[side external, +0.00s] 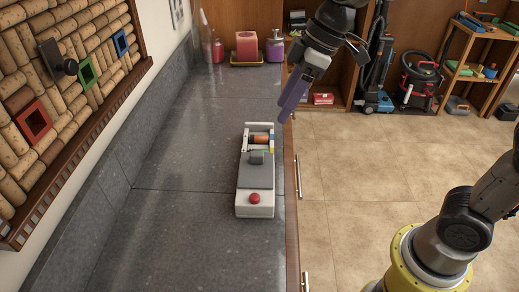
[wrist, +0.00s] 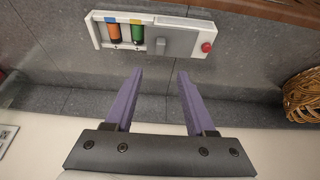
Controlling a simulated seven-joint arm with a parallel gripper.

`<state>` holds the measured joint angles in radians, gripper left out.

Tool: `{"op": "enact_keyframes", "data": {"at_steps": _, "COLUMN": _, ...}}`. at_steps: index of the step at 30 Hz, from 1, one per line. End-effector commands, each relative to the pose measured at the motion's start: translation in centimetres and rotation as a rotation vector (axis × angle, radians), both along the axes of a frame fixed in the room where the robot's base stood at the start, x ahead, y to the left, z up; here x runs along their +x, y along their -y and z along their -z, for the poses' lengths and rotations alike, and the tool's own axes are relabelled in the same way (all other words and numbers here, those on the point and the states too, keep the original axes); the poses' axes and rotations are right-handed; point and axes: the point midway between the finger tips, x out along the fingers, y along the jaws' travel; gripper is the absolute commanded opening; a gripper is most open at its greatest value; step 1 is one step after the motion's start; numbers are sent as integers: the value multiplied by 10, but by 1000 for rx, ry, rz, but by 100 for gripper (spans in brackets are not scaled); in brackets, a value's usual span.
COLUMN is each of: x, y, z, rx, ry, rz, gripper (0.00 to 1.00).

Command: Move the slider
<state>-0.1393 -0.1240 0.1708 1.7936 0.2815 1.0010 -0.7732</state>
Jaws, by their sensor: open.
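A white device (side external: 242,203) with a grey top panel lies on the dark stone counter. It has a red round button (side external: 255,198) at its near end in the side view. An open bay beside the panel holds an orange battery (wrist: 114,34) and a green battery (wrist: 138,33). My gripper (wrist: 158,80) has purple fingers, open and empty, apart from the device. In the side view my gripper (side external: 290,105) is above the counter's right edge.
A wicker basket (wrist: 302,95) is at the right in the wrist view. A tray (side external: 247,63) with pink and purple containers stands at the counter's far end. A cork board (side external: 60,90) hangs on the left wall. The counter around the device is clear.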

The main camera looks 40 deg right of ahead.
Motion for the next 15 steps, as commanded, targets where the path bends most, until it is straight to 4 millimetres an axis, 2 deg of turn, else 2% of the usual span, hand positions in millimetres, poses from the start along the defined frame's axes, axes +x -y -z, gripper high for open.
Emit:
{"op": "enact_keyframes", "data": {"at_steps": 5, "x": 3, "y": -6, "z": 18, "rx": -1, "ry": -7, "rz": -3, "gripper": 55}}
{"op": "enact_keyframes", "data": {"at_steps": 15, "x": 20, "y": -24, "z": 78, "rx": -1, "ry": -9, "rz": -3, "gripper": 55}}
